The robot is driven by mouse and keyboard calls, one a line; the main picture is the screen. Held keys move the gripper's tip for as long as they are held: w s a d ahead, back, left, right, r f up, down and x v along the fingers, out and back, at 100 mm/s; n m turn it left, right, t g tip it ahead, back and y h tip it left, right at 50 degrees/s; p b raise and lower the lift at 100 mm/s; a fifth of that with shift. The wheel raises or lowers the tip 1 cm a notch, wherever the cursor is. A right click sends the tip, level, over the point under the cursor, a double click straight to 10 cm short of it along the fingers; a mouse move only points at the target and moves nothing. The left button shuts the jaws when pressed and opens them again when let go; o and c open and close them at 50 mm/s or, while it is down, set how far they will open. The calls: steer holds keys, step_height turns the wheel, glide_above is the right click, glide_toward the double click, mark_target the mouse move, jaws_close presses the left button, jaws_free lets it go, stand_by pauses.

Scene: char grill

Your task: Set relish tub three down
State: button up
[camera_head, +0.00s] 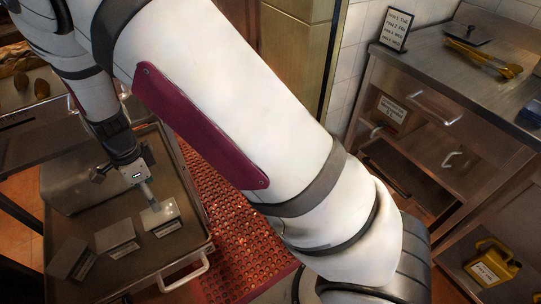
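My gripper (149,196) points down over the metal surface at the lower left. Its narrow fingers look closed together on the top of a small pale tub (164,216) with a label on its front. I cannot tell whether this tub touches the surface below or hangs just above it. Two darker tubs with labelled fronts stand to its left in a slanting row: a middle one (117,238) and one nearer the front left (72,259). Which tub is number three cannot be read.
The surface is a metal cart top (150,268) with a raised rim and a front handle (184,277). A large metal box (75,185) stands at its back left. A red perforated mat (222,225) covers the floor. A counter with tongs (485,58) is at right.

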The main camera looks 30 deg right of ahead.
steer(key=s+d+r+n+t+y, duration=0.1)
steer(key=s+d+r+n, duration=0.4)
steer(key=r, duration=0.6)
steer(key=s+d+r+n, duration=0.4)
steer(key=s+d+r, duration=0.25)
steer(key=r, duration=0.45)
steer(key=s+d+r+n, duration=0.2)
steer(key=s+d+n, duration=0.2)
steer(key=s, duration=0.4)
steer(key=s+d+r+n+t+h, duration=0.1)
steer(key=s+d+n, duration=0.3)
steer(key=s, duration=0.5)
steer(key=shift+s+d+r+n, duration=0.3)
steer(key=shift+d+r, duration=0.35)
steer(key=shift+d, duration=0.35)
steer(key=shift+w, duration=0.1)
step_height(320, 180, up, 9)
steer(key=t+p, duration=0.2)
steer(key=p, duration=0.6)
steer(key=shift+r, duration=0.15)
